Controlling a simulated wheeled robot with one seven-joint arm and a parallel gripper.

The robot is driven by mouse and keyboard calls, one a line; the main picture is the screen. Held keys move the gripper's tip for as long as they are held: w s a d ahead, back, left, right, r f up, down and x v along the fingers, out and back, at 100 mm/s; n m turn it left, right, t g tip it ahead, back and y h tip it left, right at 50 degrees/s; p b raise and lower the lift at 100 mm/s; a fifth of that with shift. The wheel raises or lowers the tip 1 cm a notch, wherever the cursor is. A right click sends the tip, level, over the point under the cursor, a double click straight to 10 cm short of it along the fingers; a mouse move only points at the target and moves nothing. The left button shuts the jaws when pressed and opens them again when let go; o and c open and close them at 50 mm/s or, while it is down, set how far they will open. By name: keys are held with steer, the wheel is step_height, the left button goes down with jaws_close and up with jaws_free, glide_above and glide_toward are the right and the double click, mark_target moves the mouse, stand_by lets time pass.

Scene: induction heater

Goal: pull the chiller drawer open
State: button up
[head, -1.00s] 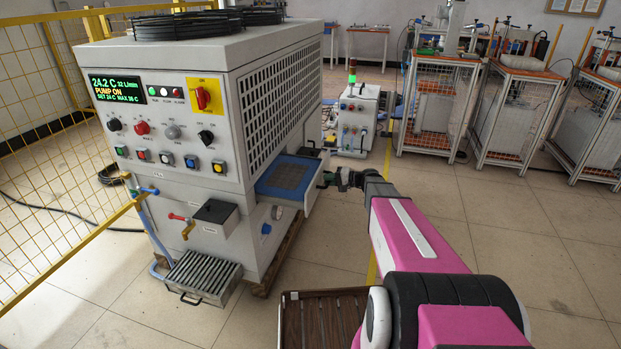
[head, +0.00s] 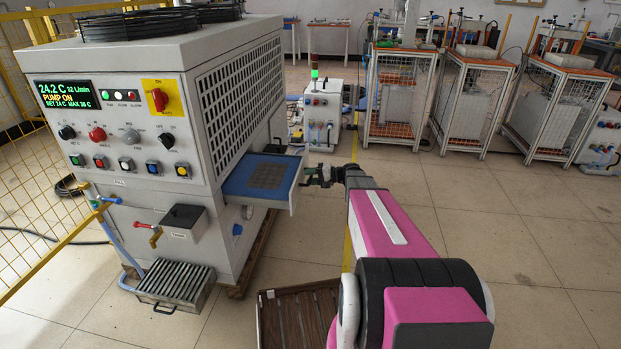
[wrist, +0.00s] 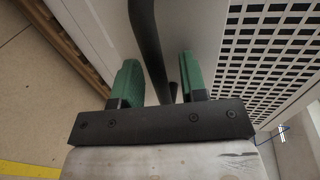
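The chiller (head: 120,240) is a large grey cabinet at the left in the head view. Its drawer (head: 235,187), with a blue inside and a grey mesh patch, stands partly out of the right side. My gripper (head: 318,176) is at the drawer's outer end, small and dark there. In the wrist view, my gripper (wrist: 160,82) has its two green fingers apart, one on each side of a black bar (wrist: 143,30), which looks like the drawer handle. Gaps show between the bar and both fingers. The bar's lower end is hidden behind the gripper body.
A brown slatted pallet (head: 298,315) lies on the floor below my arm. A yellow mesh fence (head: 30,185) stands at the left. A small machine with a signal light (head: 322,110) and wire-sided carts (head: 395,100) stand behind.

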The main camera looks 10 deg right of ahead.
steer(key=v, duration=1.1)
steer(key=shift+a, duration=0.1)
steer(key=s+a+f+n+g+h, duration=0.2)
steer(key=s+a+f+g+h, duration=0.3)
steer(key=s+a, duration=0.5)
steer(key=s+a+n+h, duration=0.1)
steer(key=s+n+h, duration=0.1)
steer(key=s+h, duration=0.7)
steer(key=shift+s+h, duration=0.3)
steer(key=shift+s, duration=1.2)
steer(key=shift+a, duration=0.1)
